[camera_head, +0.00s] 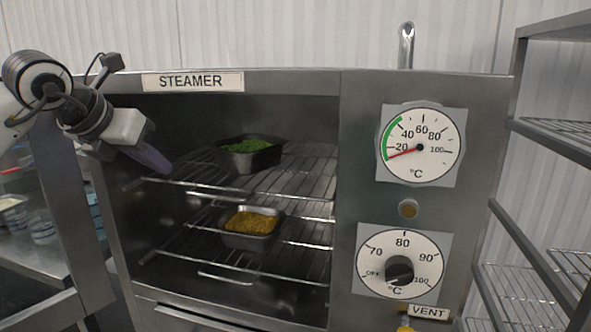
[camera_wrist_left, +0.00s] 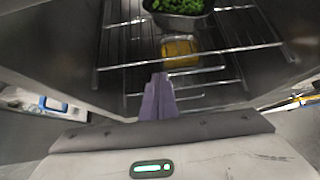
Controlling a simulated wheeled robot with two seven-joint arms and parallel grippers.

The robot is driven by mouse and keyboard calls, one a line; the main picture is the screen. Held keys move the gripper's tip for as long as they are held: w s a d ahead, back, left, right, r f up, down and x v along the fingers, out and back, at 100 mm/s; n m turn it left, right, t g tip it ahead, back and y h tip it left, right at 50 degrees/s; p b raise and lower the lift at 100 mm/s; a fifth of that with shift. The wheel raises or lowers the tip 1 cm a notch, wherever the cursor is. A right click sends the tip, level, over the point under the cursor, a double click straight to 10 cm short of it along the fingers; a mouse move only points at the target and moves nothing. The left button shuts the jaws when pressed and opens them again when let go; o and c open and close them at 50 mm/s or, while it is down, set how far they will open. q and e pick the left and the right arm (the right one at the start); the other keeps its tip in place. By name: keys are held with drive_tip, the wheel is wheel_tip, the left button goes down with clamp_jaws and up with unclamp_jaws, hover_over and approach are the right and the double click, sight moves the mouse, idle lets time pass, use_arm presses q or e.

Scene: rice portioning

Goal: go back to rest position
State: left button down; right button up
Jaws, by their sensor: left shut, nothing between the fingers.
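My left gripper (camera_head: 160,165) comes in from the left at the open front of the steamer (camera_head: 290,82). Its purple fingers are shut with nothing between them, and they also show in the left wrist view (camera_wrist_left: 157,98). In the head view the fingertips are near the left end of the upper rack's front edge; I cannot tell whether they touch it. My right gripper is not in view.
Inside the steamer, a dark pan of green food (camera_head: 251,157) sits on the upper wire rack (camera_head: 300,180). A pan of yellow food (camera_head: 250,225) sits on the lower rack (camera_head: 300,262). Wire shelving (camera_head: 545,130) stands right; a metal table (camera_head: 40,250) stands left.

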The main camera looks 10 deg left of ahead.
use_arm(q)
drive_tip(key=s+d+f+n+g+h, duration=0.1)
drive_tip(key=s+d+f+h, duration=0.3)
drive_tip(key=d, duration=0.6)
drive_tip(key=s+d+f+n+g+h, duration=0.1)
drive_tip(key=d+f+h, duration=0.55)
drive_tip(key=d, duration=0.35)
drive_tip(key=s+d+f+n+g+h, duration=0.1)
drive_tip(key=s+d+f+h, duration=0.2)
drive_tip(key=d+f+h, duration=0.5)
drive_tip(key=s+a+f+n+t+y, duration=0.2)
drive_tip(key=a+f+n+t+y, duration=0.4)
drive_tip(key=f+n, duration=0.55)
drive_tip(key=s+a+f+n+t+y, duration=0.25)
drive_tip(key=f+n+y, duration=0.6)
drive_tip(key=n, duration=0.55)
drive_tip(key=s+a+f+n+g+y, duration=0.1)
drive_tip(key=s+f+n+g, duration=0.5)
drive_tip(key=s+f, duration=1.2)
drive_tip(key=shift+s+a+f+n+g+y, duration=0.2)
drive_tip(key=shift+s+n+g+y, duration=0.15)
drive_tip(key=shift+y, duration=0.55)
